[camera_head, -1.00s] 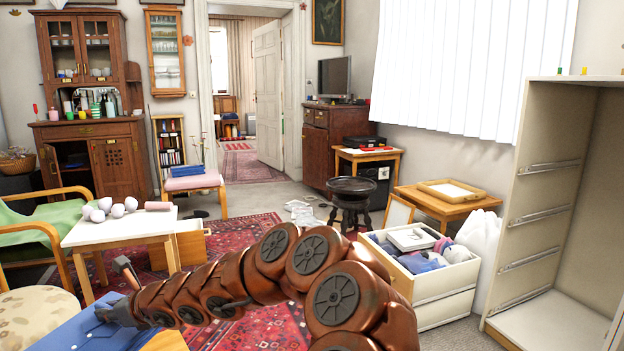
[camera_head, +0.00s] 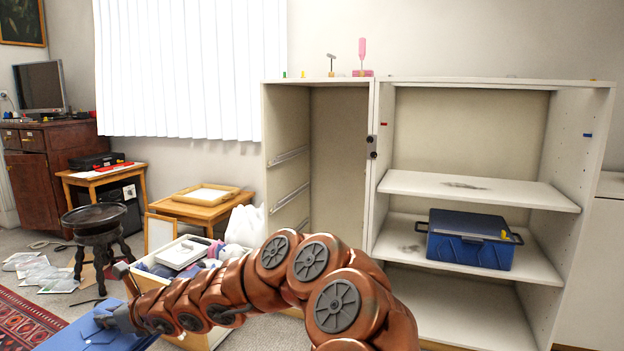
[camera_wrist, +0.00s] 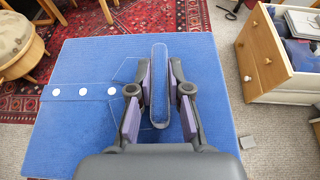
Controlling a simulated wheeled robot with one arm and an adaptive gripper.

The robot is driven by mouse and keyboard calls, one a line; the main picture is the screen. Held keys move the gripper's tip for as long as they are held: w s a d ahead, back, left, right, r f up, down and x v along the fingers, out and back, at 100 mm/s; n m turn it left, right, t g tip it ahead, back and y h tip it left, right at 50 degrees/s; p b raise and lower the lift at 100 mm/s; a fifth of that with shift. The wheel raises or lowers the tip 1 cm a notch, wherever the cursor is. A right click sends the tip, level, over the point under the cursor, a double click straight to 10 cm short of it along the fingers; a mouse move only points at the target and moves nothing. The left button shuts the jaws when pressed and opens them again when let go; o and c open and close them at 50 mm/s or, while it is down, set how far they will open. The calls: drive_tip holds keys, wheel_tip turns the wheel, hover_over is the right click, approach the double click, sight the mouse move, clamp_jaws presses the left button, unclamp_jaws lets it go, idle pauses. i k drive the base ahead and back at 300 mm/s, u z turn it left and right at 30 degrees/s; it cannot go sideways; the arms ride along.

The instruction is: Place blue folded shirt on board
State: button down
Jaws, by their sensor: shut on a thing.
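The blue folded shirt (camera_wrist: 85,135) hangs in my gripper (camera_wrist: 160,88) and fills much of the wrist view, flat, with a row of white buttons on its left. My gripper is shut on a raised blue ridge in the shirt's middle. The shirt (camera_head: 95,338) also shows at the lower left of the head view, with my gripper (camera_head: 112,312) above it. An open white cabinet at the right has an upper shelf board (camera_head: 420,186) with a dark smudge and a middle shelf board (camera_head: 395,240) below it. Which board the task names, I cannot tell.
A blue box (camera_head: 470,243) stands on the middle shelf. The upper shelf is free. An open drawer box (camera_head: 190,335) of clothes stands just right of the shirt. A low wooden table (camera_head: 215,212) and a dark stool (camera_head: 95,225) are behind it.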

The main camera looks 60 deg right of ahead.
sight(484, 186)
drive_tip(key=z, duration=2.4)
drive_tip(key=i, duration=0.2)
drive_tip(key=z, duration=0.05)
